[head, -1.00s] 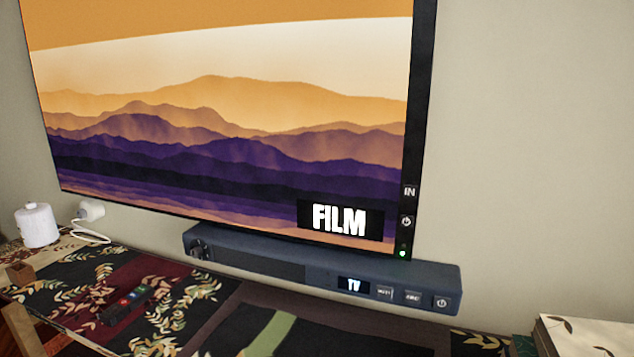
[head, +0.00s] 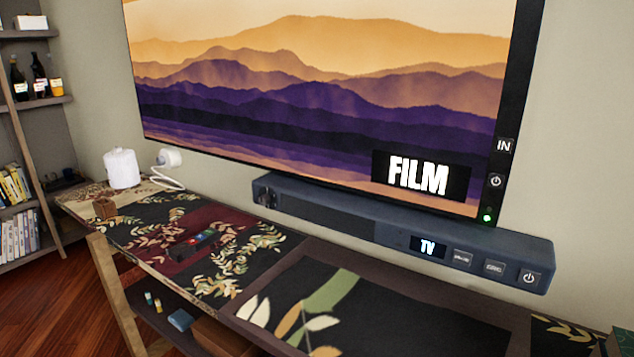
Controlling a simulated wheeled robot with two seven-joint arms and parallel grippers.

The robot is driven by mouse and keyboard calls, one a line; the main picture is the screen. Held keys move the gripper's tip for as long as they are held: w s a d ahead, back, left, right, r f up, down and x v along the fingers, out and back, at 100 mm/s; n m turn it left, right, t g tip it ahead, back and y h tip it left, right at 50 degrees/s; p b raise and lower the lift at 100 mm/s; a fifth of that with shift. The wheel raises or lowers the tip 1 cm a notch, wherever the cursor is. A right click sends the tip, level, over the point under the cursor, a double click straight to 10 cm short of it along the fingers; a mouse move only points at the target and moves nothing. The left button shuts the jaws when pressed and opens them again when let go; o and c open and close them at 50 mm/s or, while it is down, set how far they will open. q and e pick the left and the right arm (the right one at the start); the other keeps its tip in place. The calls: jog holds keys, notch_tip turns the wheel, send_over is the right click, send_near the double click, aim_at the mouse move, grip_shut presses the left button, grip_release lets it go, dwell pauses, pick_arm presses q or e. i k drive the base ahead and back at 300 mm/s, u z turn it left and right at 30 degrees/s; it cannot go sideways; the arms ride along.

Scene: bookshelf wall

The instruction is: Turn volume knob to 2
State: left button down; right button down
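A lit display (head: 428,245) on the soundbar reads TV. Several square buttons, among them a power button (head: 529,278), are on its right part. Neither of my grippers shows in the head view.
The television (head: 320,110) hangs on the wall and shows FILM. A bookshelf (head: 30,120) stands at the left. The cabinet top before the soundbar is clear.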

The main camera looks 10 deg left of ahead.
aim_at(264, 199)
jog(key=u, duration=2.3)
jog(key=i, duration=1.65)
jog(key=z, duration=1.9)
